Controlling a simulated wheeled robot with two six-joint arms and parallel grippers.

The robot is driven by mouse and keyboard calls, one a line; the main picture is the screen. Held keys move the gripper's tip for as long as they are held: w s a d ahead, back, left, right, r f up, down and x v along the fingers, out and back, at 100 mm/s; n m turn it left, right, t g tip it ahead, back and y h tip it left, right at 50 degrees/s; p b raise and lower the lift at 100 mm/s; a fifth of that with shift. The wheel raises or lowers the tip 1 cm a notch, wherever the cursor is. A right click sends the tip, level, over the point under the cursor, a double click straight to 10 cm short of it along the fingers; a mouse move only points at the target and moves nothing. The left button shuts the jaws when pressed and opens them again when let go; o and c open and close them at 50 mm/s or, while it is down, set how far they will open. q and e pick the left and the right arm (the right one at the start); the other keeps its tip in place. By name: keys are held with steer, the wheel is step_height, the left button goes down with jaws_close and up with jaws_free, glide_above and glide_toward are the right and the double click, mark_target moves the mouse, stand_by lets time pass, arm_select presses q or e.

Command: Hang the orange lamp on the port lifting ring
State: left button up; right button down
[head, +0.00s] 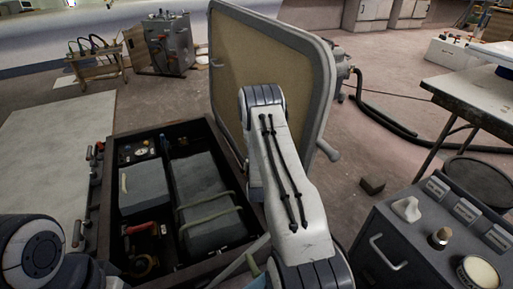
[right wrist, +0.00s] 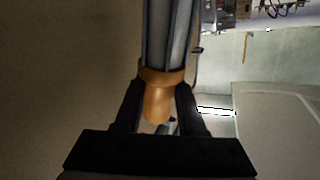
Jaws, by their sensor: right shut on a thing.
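In the right wrist view, my right gripper (right wrist: 160,100) is shut on the orange lamp (right wrist: 160,98), its dark fingers on either side of the orange part. A grey ribbed shaft (right wrist: 168,40) extends upward from the orange part; I cannot tell whether it belongs to the lamp. In the head view my right arm crosses the middle, in front of the raised hatch lid, and hides its gripper and the lamp. My left arm shows only at the lower left edge, with its gripper out of view. I cannot make out the port lifting ring.
An open dark-framed bay (head: 110,215) holds grey boxes (head: 205,190) and a red-handled part (head: 138,228). The raised lid (head: 265,60) stands behind it. A grey cabinet (head: 400,240) with small items is at right, near a table (head: 480,95). Hoses lie on the floor behind.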

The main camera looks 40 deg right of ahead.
steer(key=shift+c, duration=2.1)
jaws_free()
steer(key=o, duration=0.4)
steer(key=shift+s+a, duration=0.1)
steer(key=shift+p+v, duration=0.9)
steer(key=shift+v, duration=4.45)
steer(key=shift+r, duration=0.1)
